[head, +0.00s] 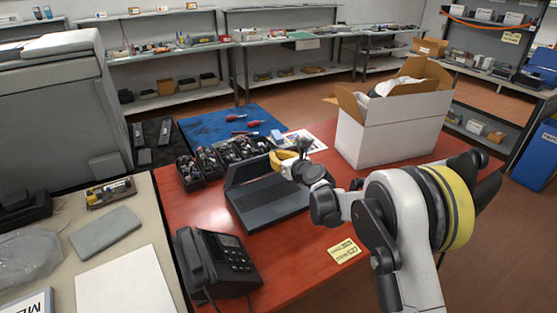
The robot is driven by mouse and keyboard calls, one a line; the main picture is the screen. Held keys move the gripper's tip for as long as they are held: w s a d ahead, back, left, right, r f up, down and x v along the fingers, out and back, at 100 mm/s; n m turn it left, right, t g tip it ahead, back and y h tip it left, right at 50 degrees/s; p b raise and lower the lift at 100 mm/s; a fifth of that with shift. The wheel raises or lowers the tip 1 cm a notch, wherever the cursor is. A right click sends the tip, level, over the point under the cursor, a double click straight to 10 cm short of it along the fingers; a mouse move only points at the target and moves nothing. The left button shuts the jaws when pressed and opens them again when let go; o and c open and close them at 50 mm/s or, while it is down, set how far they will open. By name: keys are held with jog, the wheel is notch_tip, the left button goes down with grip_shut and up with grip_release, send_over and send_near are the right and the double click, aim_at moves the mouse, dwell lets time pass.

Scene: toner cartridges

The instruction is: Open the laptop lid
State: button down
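The dark grey laptop (268,202) sits on the red table, left of my arm. Its keyboard deck shows. Its lid (246,171) stands raised along the far edge; its exact angle is hard to tell. My gripper (284,161) is at the lid's right end, above the deck's far right corner. A yellow-orange part shows there. The fingers are small and partly hidden by my wrist, so I cannot tell whether they touch the lid or how far apart they are.
A black desk phone (215,262) stands in front of the laptop at left. Black bins of parts (190,172) and a blue mat (208,127) lie behind it. An open white box (390,132) stands at back right. A yellow label (344,250) lies on the table (300,258).

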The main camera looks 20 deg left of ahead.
jog(key=shift+g+h, duration=0.7)
jog(key=w+a+r+p, duration=0.2)
jog(key=a, duration=0.1)
jog(key=shift+w+r, duration=0.2)
jog(key=shift+r, duration=0.2)
jog(key=w+a+r+p, duration=0.1)
jog(key=w+a+r, duration=0.1)
jog(key=w+a, duration=0.3)
jog(key=shift+w+a+p, duration=0.3)
jog(key=shift+a+p, duration=0.1)
jog(key=shift+a, duration=0.35)
jog(key=shift+d+f, duration=0.1)
